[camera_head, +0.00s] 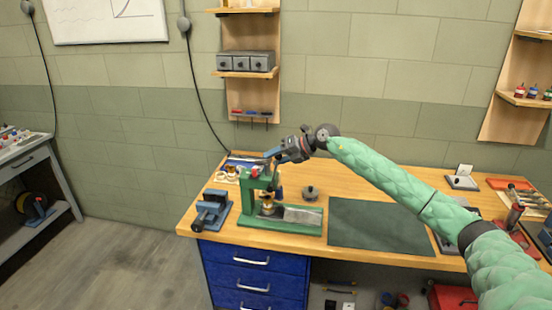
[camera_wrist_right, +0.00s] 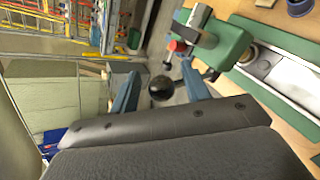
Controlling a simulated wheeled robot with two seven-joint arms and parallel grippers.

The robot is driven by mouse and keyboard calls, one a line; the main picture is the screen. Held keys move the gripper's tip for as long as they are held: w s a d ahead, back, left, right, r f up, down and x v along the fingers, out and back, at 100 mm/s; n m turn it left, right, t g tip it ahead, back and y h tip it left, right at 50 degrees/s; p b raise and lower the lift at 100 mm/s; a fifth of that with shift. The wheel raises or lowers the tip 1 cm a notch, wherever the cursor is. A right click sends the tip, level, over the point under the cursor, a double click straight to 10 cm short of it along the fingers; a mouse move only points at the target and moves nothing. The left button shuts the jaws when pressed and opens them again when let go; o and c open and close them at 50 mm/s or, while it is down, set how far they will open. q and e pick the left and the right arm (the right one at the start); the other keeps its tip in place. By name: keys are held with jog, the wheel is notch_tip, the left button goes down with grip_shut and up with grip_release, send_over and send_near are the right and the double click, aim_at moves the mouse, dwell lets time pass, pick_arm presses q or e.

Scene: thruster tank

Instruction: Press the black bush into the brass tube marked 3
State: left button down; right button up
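A green press (camera_head: 250,205) stands at the bench's left part. A brass piece (camera_head: 270,204) stands upright under its ram; no number is readable, and I cannot tell whether a black bush sits in it. My right gripper (camera_head: 272,154) is above the press. In the right wrist view its two fingers (camera_wrist_right: 160,90) are apart, with a black ball knob (camera_wrist_right: 160,88) between them and visible gaps on both sides. The knob looks like the end of the press lever. The press body also shows there (camera_wrist_right: 222,45). My left gripper is out of view.
A blue vise (camera_head: 211,212) stands left of the press. Brass rings (camera_head: 228,173) lie behind it. A dark round piece (camera_head: 310,193) sits right of the press, beside a bare dark green mat (camera_head: 380,227). Tools and small parts crowd the bench's right end.

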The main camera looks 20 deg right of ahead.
jog(key=shift+r, duration=0.1)
jog(key=shift+d+r, duration=0.15)
jog(key=shift+d, duration=0.1)
jog(key=shift+s+d+r+b, duration=0.1)
jog(key=shift+s+d+b, duration=0.1)
jog(key=shift+b, duration=0.1)
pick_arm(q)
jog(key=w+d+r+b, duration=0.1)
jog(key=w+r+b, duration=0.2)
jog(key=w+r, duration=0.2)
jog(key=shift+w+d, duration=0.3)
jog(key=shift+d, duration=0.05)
pick_arm(e)
jog(key=shift+v, duration=3.5)
jog(key=shift+a+r, duration=0.1)
